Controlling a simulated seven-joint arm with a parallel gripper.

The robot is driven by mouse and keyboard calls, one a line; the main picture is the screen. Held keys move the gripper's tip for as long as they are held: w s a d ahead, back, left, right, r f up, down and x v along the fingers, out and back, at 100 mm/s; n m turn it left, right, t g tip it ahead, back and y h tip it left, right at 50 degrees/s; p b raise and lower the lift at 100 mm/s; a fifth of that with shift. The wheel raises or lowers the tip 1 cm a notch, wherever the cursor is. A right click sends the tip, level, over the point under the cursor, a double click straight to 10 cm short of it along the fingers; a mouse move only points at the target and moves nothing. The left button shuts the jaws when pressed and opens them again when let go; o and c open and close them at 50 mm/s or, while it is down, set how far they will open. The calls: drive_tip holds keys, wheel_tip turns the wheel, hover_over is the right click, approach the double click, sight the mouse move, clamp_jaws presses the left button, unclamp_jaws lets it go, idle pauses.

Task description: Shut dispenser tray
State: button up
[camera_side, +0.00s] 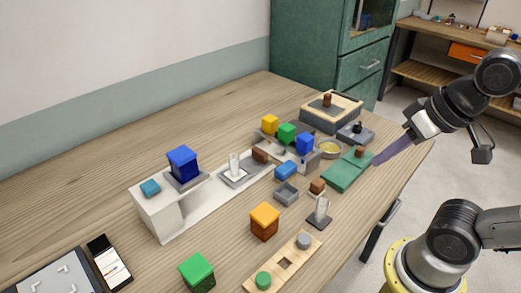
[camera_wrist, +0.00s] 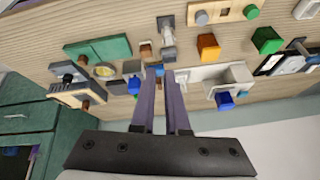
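I cannot tell for sure which thing is the dispenser tray. A small open grey tray (camera_side: 286,193) sits near the table's middle, in front of a grey unit (camera_side: 268,153) with yellow, green and blue blocks on it. A blue block (camera_side: 285,170) is just behind the tray. A white stepped stand (camera_side: 165,215) at the left carries a larger blue block (camera_side: 183,160); it also shows in the wrist view (camera_wrist: 240,73). My gripper (camera_side: 377,160) appears above the table's right side, by the green box. In the wrist view its purple fingers (camera_wrist: 160,82) stand apart, with nothing between them.
A green box (camera_side: 347,170) and a yellow-rimmed bowl (camera_side: 330,148) lie close to my gripper. A wood-topped grey box (camera_side: 331,108) stands at the back. An orange block (camera_side: 264,221), a green block (camera_side: 197,272) and a wooden board (camera_side: 280,262) are in front. The left back table is clear.

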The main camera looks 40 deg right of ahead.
drive_tip(key=w+r+m, duration=0.1)
drive_tip(key=r, duration=0.1)
drive_tip(key=w+r+m, duration=0.1)
drive_tip(key=w+r, duration=0.1)
drive_tip(key=w+r+m, duration=0.1)
drive_tip(key=w+m, duration=0.1)
drive_tip(key=shift+a+r, duration=0.3)
drive_tip(key=shift+r, duration=0.1)
clamp_jaws()
drive_tip(key=w+d+m+g+y, duration=0.25)
drive_tip(key=w+m, duration=0.65)
drive_tip(key=w, duration=1.3)
drive_tip(key=w+d+f+g, duration=0.1)
drive_tip(key=w+d+f, duration=0.1)
drive_tip(key=f, duration=0.3)
drive_tip(key=w+d+f+m+g, duration=0.1)
drive_tip(key=w+d+f, duration=0.1)
drive_tip(key=f, duration=0.3)
drive_tip(key=w+d+f+m+g, duration=0.1)
drive_tip(key=w+d+f, duration=0.1)
drive_tip(key=w+f, duration=0.2)
drive_tip(key=shift+w+d+f, duration=0.15)
drive_tip(key=shift+w+f, duration=0.05)
drive_tip(key=shift+f, duration=0.25)
drive_tip(key=shift+w+d+f, duration=0.1)
drive_tip(key=shift+w+f, duration=0.05)
drive_tip(key=shift+f, duration=0.5)
drive_tip(key=x, duration=0.9)
drive_tip(key=shift+s+a+f, duration=0.1)
drive_tip(key=shift+f, duration=0.05)
